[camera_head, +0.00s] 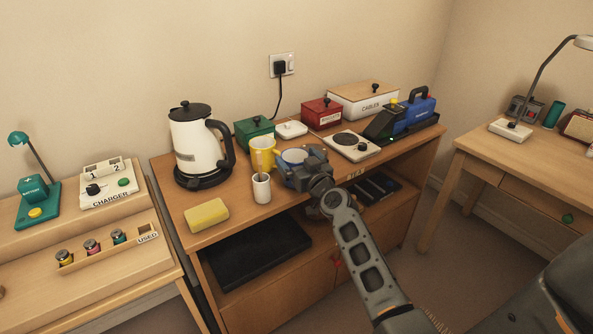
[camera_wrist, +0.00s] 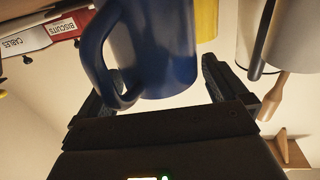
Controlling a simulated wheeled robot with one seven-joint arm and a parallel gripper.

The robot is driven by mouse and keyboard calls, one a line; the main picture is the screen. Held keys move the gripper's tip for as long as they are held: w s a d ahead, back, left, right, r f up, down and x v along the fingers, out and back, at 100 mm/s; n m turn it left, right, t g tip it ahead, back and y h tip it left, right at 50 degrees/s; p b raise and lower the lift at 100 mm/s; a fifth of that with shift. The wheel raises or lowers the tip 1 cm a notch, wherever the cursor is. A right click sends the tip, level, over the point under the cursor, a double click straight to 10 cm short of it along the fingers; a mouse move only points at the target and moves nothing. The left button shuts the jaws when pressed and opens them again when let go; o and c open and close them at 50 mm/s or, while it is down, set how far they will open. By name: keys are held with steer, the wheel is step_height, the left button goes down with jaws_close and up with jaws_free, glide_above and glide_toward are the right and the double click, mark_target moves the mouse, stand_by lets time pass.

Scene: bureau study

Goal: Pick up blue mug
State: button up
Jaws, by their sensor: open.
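The blue mug (camera_wrist: 155,45) fills the upper middle of the wrist view, with its handle on the left side. My gripper (camera_head: 302,172) is at the mug on the wooden cabinet top. In the wrist view my gripper (camera_wrist: 160,85) is open, with one dark finger on each side of the mug. The left finger lies close by the handle. I cannot tell whether either finger touches the mug.
A yellow mug (camera_head: 262,151) stands close behind and left of the blue mug. A white cup (camera_head: 262,188) with a stick in it stands in front-left. A kettle (camera_head: 194,144), yellow sponge (camera_head: 206,215), green box (camera_head: 254,132) and hotplate (camera_head: 351,145) share the cabinet top (camera_head: 232,206).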

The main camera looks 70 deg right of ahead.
steer(key=shift+c, duration=0.5)
steer(key=c, duration=1.3)
steer(key=shift+c, duration=0.9)
steer(key=shift+r, duration=0.1)
